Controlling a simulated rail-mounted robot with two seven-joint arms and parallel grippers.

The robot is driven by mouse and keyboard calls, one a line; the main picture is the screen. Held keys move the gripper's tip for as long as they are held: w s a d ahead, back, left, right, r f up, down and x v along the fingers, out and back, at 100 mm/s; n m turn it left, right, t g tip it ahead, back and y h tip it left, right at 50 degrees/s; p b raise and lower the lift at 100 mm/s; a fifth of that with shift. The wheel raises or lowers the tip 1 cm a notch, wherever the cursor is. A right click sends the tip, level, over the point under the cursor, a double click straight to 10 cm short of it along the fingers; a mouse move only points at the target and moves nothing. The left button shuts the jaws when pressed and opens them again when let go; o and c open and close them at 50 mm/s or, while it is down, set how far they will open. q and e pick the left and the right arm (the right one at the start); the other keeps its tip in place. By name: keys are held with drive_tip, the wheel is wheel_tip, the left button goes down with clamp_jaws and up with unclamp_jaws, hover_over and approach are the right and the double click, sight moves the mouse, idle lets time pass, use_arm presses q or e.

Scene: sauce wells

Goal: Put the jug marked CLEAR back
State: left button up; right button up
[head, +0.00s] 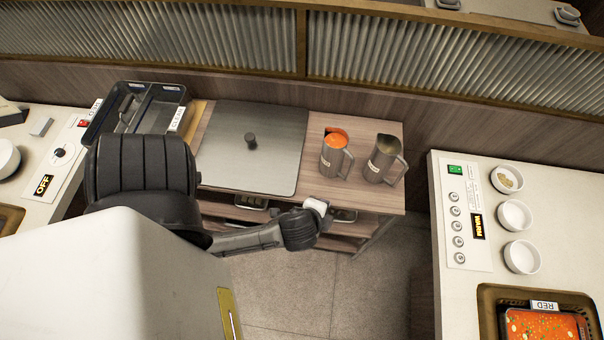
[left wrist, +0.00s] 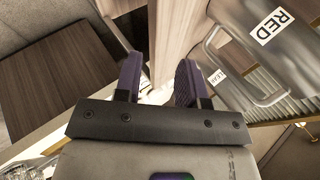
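Two metal jugs stand upright side by side at the right end of the wooden unit. The left one (head: 331,162) holds orange-red sauce. The right one (head: 376,170) looks grey inside; its contents cannot be told. Their labels are too small to read in the head view. In the left wrist view a near jug reads RED (left wrist: 255,62), and a label reading LEAR, its first letter not visible, is on a jug (left wrist: 203,57) beyond my right finger. My left gripper (head: 318,208) is at the unit's front edge, fingers apart and empty (left wrist: 158,82). My right gripper is not in view.
A flat grey lid with a knob (head: 252,120) covers the unit's middle. A black divided tray (head: 105,120) is at its left. The right counter (head: 450,270) holds white bowls, a WARM panel and a red sauce pan (head: 540,325). Floor (head: 290,290) lies between.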

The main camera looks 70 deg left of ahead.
use_arm(q)
drive_tip(key=s+d+r+n+g+h, duration=0.1)
drive_tip(key=s+d+n+g+h, duration=0.1)
drive_tip(key=s+d+n+h, duration=0.2)
drive_tip(key=s+n+h, duration=0.1)
drive_tip(key=s, duration=0.2)
drive_tip(key=shift+d+r+n+g, duration=0.3)
drive_tip(key=shift+d+g, duration=0.1)
drive_tip(key=shift+r, duration=0.1)
wheel_tip(320, 180, up, 22)
drive_tip(key=p, duration=2.1)
drive_tip(key=shift+f+p, duration=0.25)
drive_tip(key=shift+p, duration=0.05)
drive_tip(key=shift+w, duration=0.1)
